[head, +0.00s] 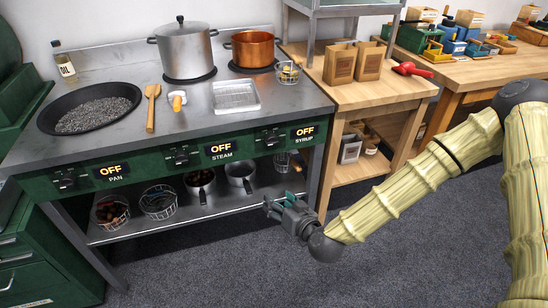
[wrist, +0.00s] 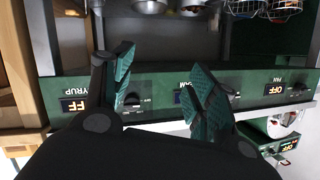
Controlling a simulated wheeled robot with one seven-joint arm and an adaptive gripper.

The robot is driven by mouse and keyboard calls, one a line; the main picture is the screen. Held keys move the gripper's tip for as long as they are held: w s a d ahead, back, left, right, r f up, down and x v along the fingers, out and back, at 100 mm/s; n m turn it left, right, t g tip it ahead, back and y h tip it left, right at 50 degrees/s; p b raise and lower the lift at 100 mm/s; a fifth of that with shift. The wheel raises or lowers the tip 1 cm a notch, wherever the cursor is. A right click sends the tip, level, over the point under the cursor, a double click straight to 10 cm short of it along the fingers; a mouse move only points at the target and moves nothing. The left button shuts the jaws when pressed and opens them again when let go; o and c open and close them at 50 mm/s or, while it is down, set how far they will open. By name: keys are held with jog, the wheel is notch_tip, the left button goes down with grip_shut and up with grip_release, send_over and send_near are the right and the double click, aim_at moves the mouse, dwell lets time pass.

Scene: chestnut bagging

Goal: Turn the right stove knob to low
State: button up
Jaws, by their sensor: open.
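The right stove knob (head: 270,137), dark with a short bar handle, sits on the green front panel (head: 140,168) left of the SYRUP display (head: 305,132), which reads OFF. In the wrist view, which is upside down, this knob (wrist: 132,99) shows between the fingers, nearer the left one, with its display (wrist: 74,104) left of it. My gripper (head: 274,207) is open and empty, below and in front of the panel in the head view. Its teal fingertips (wrist: 162,65) are spread apart in the wrist view. Contact with the knob does not show.
The STEAM knob (head: 181,156) and PAN knob (head: 66,179) lie further left; both displays read OFF. A lower shelf (head: 225,205) holds baskets and saucepans. A pot (head: 185,52) and copper pan (head: 252,48) stand on the stovetop. A wooden table (head: 375,92) adjoins on the right.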

aim_at(274, 144)
jog(key=w+d+r+t+b, duration=0.2)
jog(key=w+r+t, duration=0.2)
jog(key=w+r, duration=0.45)
jog(key=x, duration=0.9)
jog(key=shift+w+r+b, duration=0.25)
jog(key=shift+b, duration=0.05)
jog(key=c, duration=1)
